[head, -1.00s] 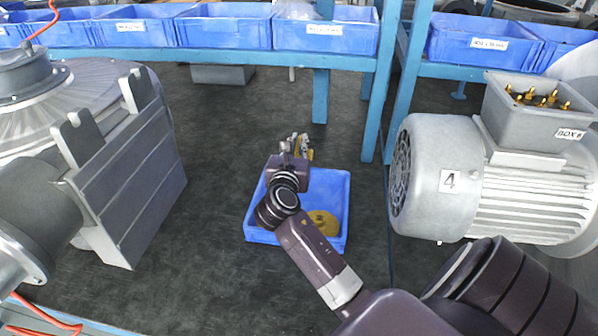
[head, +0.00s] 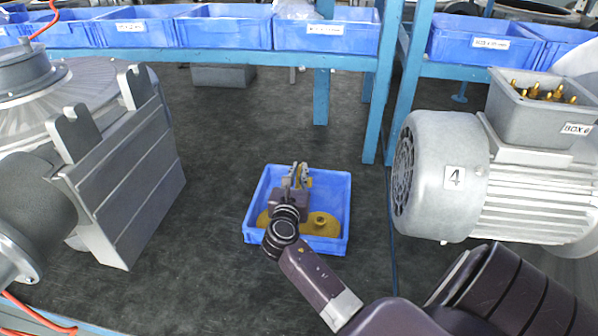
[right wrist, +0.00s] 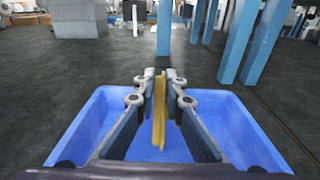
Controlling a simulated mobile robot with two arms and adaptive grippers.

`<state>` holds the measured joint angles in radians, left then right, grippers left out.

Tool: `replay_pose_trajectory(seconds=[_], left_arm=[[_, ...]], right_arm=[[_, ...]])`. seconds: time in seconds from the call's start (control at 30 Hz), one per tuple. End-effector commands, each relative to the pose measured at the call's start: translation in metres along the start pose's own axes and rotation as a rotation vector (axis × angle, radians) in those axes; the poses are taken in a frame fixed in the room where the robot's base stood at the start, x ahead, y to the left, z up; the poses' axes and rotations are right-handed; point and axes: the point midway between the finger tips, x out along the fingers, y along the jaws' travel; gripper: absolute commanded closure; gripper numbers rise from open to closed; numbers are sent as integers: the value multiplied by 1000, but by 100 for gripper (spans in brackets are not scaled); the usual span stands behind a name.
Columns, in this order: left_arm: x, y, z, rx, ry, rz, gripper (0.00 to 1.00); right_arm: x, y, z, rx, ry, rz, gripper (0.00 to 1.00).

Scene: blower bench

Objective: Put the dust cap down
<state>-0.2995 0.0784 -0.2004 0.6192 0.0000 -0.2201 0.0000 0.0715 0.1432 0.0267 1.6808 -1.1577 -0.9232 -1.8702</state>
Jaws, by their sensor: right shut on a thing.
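The dust cap is a thin yellow piece, seen edge-on between the fingers in the right wrist view (right wrist: 160,110). My right gripper (head: 300,172) is shut on it, over the far part of a blue tray (head: 346,205) on the dark floor or bench surface. The tray's walls also show on both sides of the fingers in the right wrist view. I cannot tell whether the cap touches the tray. Another yellow part (head: 322,223) with a raised knob lies in the tray, partly hidden by my right wrist. My left gripper is out of view.
A grey motor marked 4 (head: 430,170) stands right of the tray. A large grey blower housing (head: 120,170) stands at left. A blue rack (head: 150,56) with several blue bins is behind.

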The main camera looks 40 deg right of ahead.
Motion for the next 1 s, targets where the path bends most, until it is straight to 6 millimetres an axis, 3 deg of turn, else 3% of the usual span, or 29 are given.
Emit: replay_pose_trajectory(seconds=[0.17, 0.2, 0.33, 0.7, 0.87, 1.0], left_arm=[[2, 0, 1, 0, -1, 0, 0], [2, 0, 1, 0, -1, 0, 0], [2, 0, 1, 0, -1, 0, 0], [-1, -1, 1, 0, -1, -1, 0], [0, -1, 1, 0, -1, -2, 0], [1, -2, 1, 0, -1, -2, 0]], right_arm=[[1, 0, -6, -2, 0, 0, 100], [1, 0, -6, -1, 0, 0, 87], [1, 0, -6, -1, 0, 0, 73], [0, 0, 2, 1, -1, 0, 73], [-26, 0, -1, 0, 3, 2, 73], [-58, 0, -1, 1, 3, 3, 73]])
